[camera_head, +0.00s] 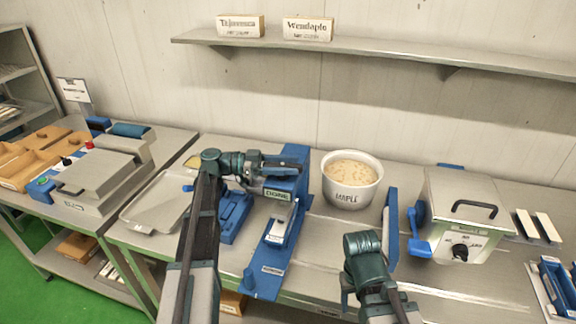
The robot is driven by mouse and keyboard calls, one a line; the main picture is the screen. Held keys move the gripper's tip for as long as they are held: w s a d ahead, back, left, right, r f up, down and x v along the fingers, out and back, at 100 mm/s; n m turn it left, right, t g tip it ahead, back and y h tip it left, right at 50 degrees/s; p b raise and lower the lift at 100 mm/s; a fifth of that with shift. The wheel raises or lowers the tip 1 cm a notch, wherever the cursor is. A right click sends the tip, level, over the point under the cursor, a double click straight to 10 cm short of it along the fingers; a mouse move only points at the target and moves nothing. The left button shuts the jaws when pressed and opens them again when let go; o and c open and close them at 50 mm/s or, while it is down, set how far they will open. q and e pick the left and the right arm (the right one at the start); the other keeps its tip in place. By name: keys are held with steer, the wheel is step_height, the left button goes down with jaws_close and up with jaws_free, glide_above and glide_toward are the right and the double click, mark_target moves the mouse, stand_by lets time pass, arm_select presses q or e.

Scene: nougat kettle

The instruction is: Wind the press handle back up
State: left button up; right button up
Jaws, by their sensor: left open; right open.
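The blue press (288,225) stands on the bench left of the white tub, with a small sign reading "DONE" on its front. My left arm reaches up from the lower left and bends right. My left gripper (274,165) is open at the top of the press. The press handle is not clearly visible; my gripper and wrist cover that area, so I cannot tell whether they touch it. My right gripper (372,247) is open, low over the bench to the right of the press, apart from it; its fingertips are hard to make out.
A white tub marked "MAPLE" (351,185) stands behind, between the grippers. A blue upright panel (391,229) is beside my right gripper. A grey cooker box (462,215) with a blue side lever stands right. A metal tray (155,205) lies left. A shelf (380,48) crosses above.

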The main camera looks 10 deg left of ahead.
arm_select(q)
jaws_close()
steer(key=shift+s+n+t, duration=0.1)
steer(key=shift+n+t, duration=0.3)
steer(key=shift+t, duration=0.2)
steer(key=shift+n+t+y, duration=0.3)
steer(key=shift+t, duration=0.1)
steer(key=n+t+y, duration=0.1)
steer(key=n+t, duration=0.1)
steer(key=t, duration=0.1)
steer(key=n+t+y, duration=0.1)
steer(key=t, duration=0.1)
steer(key=n+t+y, duration=0.2)
steer(key=shift+w+a+n+t, duration=0.2)
steer(key=shift+w+n+t, duration=0.1)
steer(key=shift+w, duration=0.1)
steer(key=shift+w+n+t+y, duration=0.1)
steer(key=shift+n+t+y, duration=0.2)
steer(key=shift+y, duration=0.3)
steer(key=shift+a, duration=0.15)
